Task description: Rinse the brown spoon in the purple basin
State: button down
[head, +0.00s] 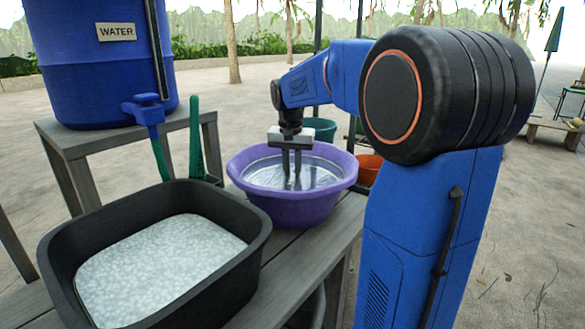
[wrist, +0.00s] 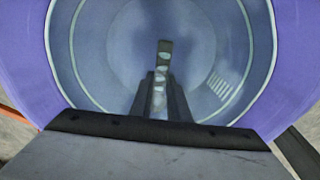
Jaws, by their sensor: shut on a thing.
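The purple basin (head: 268,213) stands on the wooden bench and holds clear water. My gripper (head: 291,186) points straight down inside it, with its fingertips at or in the water. In the wrist view my gripper (wrist: 161,76) is shut on a slim thing, which I take for the brown spoon (wrist: 165,46). Its dark brownish end sticks out past the fingertips over the basin floor, and pale patches show along it. The rest is hidden between the fingers. The spoon cannot be made out in the head view. The basin (wrist: 292,50) surrounds the gripper in the wrist view.
A black tub (head: 215,275) with pale, bubbly-looking contents stands front left on the bench (head: 320,245). A blue barrel (head: 100,75) marked WATER, a blue-and-green upright thing (head: 146,112) and a green handle (head: 196,140) stand behind it. Teal (head: 325,130) and orange (head: 368,170) containers lie beyond the basin.

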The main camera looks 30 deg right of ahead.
jog(key=shift+f, duration=0.75)
dwell(0.4)
jog(key=shift+r, duration=0.15)
dwell(0.4)
dwell(2.9)
jog(key=shift+r, duration=0.1)
notch_tip(320, 180, up, 12)
jog(key=shift+r, duration=0.2)
dwell(1.1)
